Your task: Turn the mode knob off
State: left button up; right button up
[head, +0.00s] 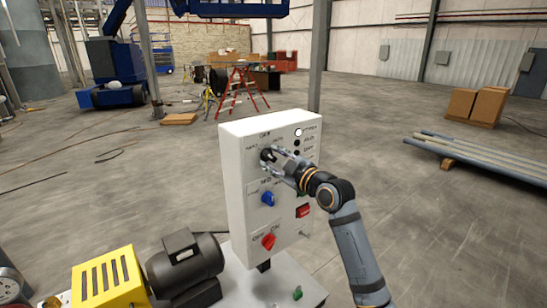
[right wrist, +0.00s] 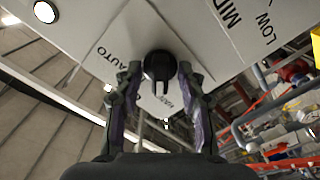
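The mode knob (right wrist: 160,65) is a small black knob on the upper part of the white control panel (head: 235,215). "AUTO" lettering lies beside it in the right wrist view. In the head view it (head: 266,154) is partly hidden by my right gripper (head: 271,158). In the right wrist view, the fingers of my right gripper (right wrist: 160,72) stand on either side of the knob, with narrow gaps between fingertips and knob. The gripper looks open around it. I cannot tell the knob's exact setting. My left gripper is not in view.
Below are a blue knob (head: 268,198), a red knob (head: 268,242) and a red switch (head: 303,211). A dark motor (head: 184,265) and yellow guard (head: 108,280) stand at the lower left. Pipes (head: 490,155) lie on the right. The floor around is mostly open.

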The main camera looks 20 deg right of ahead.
jog(key=shift+s+d+r, duration=0.1)
jog(key=shift+s, duration=0.05)
grip_shut()
jog(key=shift+m, duration=0.3)
jog(key=m+p, duration=0.1)
jog(key=m, duration=0.2)
jog(key=shift+r+m, duration=0.15)
jog(key=shift+m, duration=0.15)
jog(key=shift+m+p, duration=0.9)
jog(key=shift+m, duration=1.3)
